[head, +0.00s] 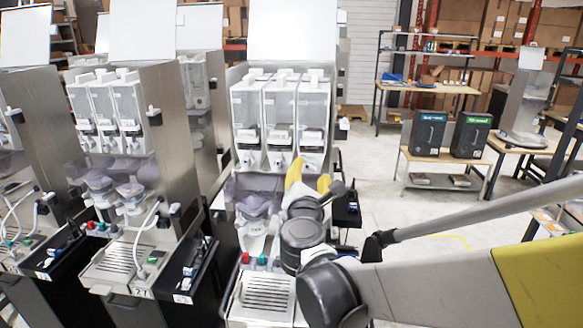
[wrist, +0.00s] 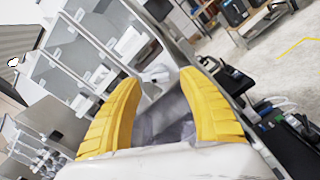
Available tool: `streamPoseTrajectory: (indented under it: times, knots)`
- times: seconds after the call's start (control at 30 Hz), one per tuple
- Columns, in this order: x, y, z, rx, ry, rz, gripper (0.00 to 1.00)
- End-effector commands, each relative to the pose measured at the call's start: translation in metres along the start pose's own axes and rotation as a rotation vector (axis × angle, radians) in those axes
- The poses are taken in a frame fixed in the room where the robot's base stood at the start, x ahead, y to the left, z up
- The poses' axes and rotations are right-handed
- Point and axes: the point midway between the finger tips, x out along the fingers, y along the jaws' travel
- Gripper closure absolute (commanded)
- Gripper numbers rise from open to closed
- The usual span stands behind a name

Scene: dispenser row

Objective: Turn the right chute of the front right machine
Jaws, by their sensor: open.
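The front right machine (head: 266,294) stands in the middle of the head view, with three clear canisters side by side. Its right canister (head: 312,108) has a white chute (head: 313,161) at its bottom. My gripper (head: 310,171) is at the lower front of this canister, its yellow fingers spread and empty. In the wrist view, my gripper (wrist: 160,78) points at the machine, and a white chute (wrist: 157,74) shows between and just beyond the fingertips. I cannot tell whether the fingers touch it. My wrist hides part of the machine's lower right side.
Another dispenser machine (head: 129,268) stands close on the left, with more machines behind. Clear mixing bowls (head: 256,205) sit below the canisters. A black side tray (head: 347,212) is right of my gripper. Open floor (head: 372,160) lies to the right, before tables with black boxes (head: 427,133).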

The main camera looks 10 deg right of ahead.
Motion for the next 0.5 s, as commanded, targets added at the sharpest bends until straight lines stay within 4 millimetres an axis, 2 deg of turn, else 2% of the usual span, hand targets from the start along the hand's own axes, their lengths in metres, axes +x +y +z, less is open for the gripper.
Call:
streamPoseTrajectory:
  times: [0.1, 0.3, 0.5]
  knots:
    - [-0.029, 0.001, 0.0, 0.0, 0.002, 0.003, 0.51]
    - [-0.07, 0.001, 0.0, 0.0, 0.002, 0.003, 0.51]
    - [-0.09, 0.0, 0.0, 0.0, 0.001, 0.001, 0.51]
